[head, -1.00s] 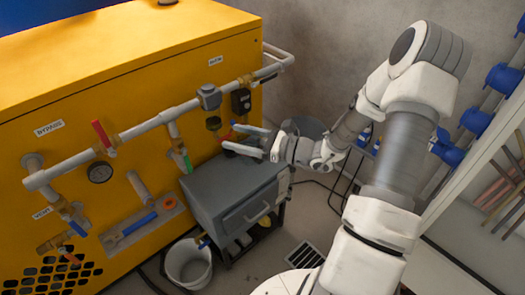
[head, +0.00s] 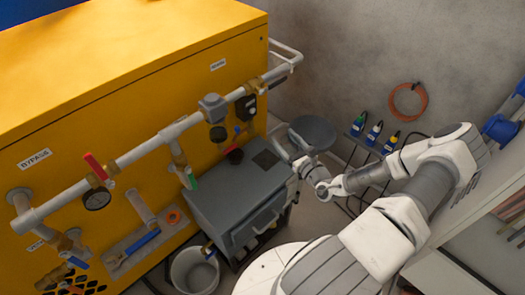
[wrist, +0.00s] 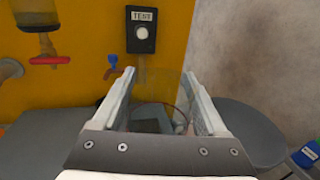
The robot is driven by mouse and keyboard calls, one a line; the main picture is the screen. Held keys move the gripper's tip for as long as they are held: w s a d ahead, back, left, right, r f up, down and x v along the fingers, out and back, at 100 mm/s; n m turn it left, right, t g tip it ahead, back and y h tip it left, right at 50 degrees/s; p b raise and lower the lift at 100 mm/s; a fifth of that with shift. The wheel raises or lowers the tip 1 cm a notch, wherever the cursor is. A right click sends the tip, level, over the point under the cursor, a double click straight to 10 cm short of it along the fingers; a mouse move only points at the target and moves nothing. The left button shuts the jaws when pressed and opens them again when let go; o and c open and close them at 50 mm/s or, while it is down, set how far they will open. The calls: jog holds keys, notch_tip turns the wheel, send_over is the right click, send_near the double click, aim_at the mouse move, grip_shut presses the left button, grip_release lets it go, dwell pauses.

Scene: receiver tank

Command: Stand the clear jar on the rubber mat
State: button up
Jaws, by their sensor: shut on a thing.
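My gripper (head: 290,144) is at the right end of the grey cabinet top (head: 225,192), between it and the round grey stool. In the wrist view the two fingers of my gripper (wrist: 160,78) are apart, with the clear jar (wrist: 160,98) between them. The jar is see-through and its outline is faint; I cannot make it out in the head view. A dark square, apparently the rubber mat (head: 265,159), lies on the back right part of the cabinet top. In the wrist view a dark patch shows through the jar.
The yellow machine (head: 110,110) with pipes and valves stands behind the cabinet. A blue tap (wrist: 114,68) and a TEST box (wrist: 142,30) are on its face. The round stool (head: 314,131) is at the right. A white bucket (head: 195,271) stands in front.

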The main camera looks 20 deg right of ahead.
jog(key=shift+w+a+f+b, duration=0.55)
jog(key=shift+w+f+b, duration=0.3)
jog(key=shift+w+f, duration=0.95)
jog(key=shift+w+a+f+b, duration=0.6)
jog(key=shift+w+f+b, duration=0.3)
jog(key=shift+w+f, duration=0.85)
jog(key=shift+w+a+f+b, duration=0.55)
jog(key=shift+w+f+b, duration=0.3)
jog(key=shift+w+f, duration=0.95)
jog(key=shift+f, duration=0.15)
jog(key=o, duration=1.3)
jog(key=shift+s, duration=0.1)
jog(key=shift+r, duration=0.25)
jog(key=s+p, duration=0.1)
jog(key=s, duration=0.3)
jog(key=s+d, duration=0.1)
jog(key=s, duration=0.3)
jog(key=s+p, duration=0.1)
jog(key=s, duration=0.3)
jog(key=shift+d+f+p, duration=0.1)
jog(key=shift+d+p, duration=0.1)
jog(key=shift+p, duration=0.1)
jog(key=shift+w, duration=0.1)
